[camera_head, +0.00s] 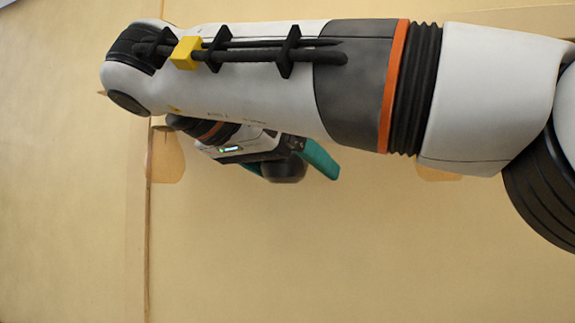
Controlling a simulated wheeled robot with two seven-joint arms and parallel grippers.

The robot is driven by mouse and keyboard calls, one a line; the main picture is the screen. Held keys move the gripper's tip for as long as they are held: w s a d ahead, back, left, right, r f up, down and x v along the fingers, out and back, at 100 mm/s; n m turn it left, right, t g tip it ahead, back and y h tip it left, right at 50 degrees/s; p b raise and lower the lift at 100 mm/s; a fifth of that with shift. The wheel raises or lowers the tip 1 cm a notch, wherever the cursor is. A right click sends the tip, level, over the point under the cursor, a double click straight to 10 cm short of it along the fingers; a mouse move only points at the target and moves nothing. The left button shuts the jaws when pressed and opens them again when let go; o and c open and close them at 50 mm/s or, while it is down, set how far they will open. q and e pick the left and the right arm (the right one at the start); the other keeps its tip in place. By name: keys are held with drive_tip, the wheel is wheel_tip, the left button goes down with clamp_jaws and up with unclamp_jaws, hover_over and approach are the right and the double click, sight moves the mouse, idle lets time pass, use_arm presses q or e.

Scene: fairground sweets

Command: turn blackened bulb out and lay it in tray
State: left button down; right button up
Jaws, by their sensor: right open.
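My right gripper (295,174) is below the middle of the picture's top half, partly behind my own right arm. Its two teal fingers stand apart, so it is open. A dark rounded shape (285,173) shows between the fingers. I cannot tell whether it is the blackened bulb or part of my gripper. No tray and no socket can be made out. My left gripper is not in view.
A plain tan panel (400,255) fills most of the view. A narrow upright edge (148,240) runs down it at the left, with a paler orange-tan patch (168,158) beside it. My right arm covers much of the upper part.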

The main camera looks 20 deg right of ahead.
drive_tip(key=n+t+y, duration=0.2)
drive_tip(key=n+t, duration=0.1)
drive_tip(key=shift+w+a+f+n+y+b, duration=0.1)
drive_tip(key=shift+w+a+n+y+b, duration=0.05)
drive_tip(key=shift+n+y+b, duration=0.2)
drive_tip(key=n+t+y, duration=0.1)
drive_tip(key=n+y, duration=0.1)
drive_tip(key=n+t+y, duration=0.2)
drive_tip(key=shift+d+y, duration=0.2)
drive_tip(key=shift+y, duration=0.05)
drive_tip(key=n+y, duration=0.2)
drive_tip(key=n, duration=0.1)
drive_tip(key=shift+w+a+t+y, duration=0.15)
drive_tip(key=shift+a+t+y, duration=0.05)
drive_tip(key=shift+t+y, duration=0.2)
drive_tip(key=shift+a, duration=0.2)
drive_tip(key=shift+d, duration=0.15)
drive_tip(key=shift+s+a, duration=0.2)
drive_tip(key=shift+s, duration=0.3)
drive_tip(key=shift+c, duration=0.3)
